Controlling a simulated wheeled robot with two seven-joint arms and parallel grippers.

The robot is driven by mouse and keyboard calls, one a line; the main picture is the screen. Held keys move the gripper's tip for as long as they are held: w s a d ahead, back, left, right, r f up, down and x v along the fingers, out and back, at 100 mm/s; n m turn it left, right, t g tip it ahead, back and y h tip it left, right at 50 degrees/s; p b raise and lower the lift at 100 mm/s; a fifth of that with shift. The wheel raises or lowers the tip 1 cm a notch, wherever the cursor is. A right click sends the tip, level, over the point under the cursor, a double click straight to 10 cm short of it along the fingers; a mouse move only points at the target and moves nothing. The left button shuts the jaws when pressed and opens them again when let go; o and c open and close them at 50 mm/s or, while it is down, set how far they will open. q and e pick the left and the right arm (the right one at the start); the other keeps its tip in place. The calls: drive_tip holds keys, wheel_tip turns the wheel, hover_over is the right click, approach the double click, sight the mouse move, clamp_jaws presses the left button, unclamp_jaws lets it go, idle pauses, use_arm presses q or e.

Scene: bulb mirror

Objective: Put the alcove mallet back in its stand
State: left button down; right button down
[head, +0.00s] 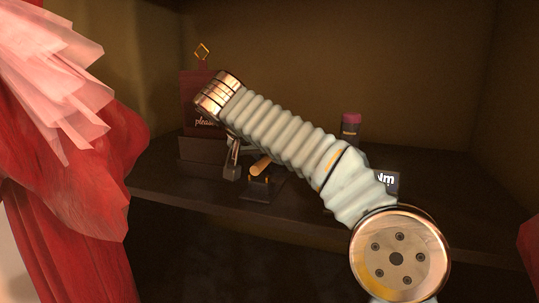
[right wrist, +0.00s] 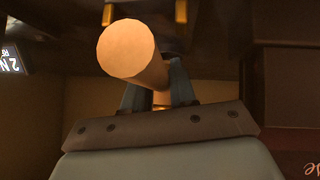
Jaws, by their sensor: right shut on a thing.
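The mallet (head: 261,165) shows as a short tan wooden cylinder on the alcove shelf, just right of my right gripper (head: 236,162). In the right wrist view, the mallet's round tan end (right wrist: 125,48) points toward the camera, and the fingers of my right gripper (right wrist: 160,92) are shut on it. A small dark stand (head: 260,187) is just below the mallet in the head view. The rest of the mallet is hidden, and I cannot tell whether it touches the stand. My left gripper is not in view.
A dark red box (head: 196,95) with lettering and a gold diamond ornament (head: 202,52) is behind my right gripper. A pink-capped bottle (head: 351,122) and a black lettered card (head: 386,182) are to the right. Red and pink drapery (head: 75,170) fills the left side. The shelf (head: 165,186) is dark.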

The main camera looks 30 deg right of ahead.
drive_tip(key=shift+f, duration=0.15)
idle(0.4)
drive_tip(key=shift+f+b, duration=0.75)
drive_tip(key=c, duration=0.8)
unclamp_jaws()
drive_tip(key=p+v, duration=0.3)
drive_tip(key=v, duration=1.1)
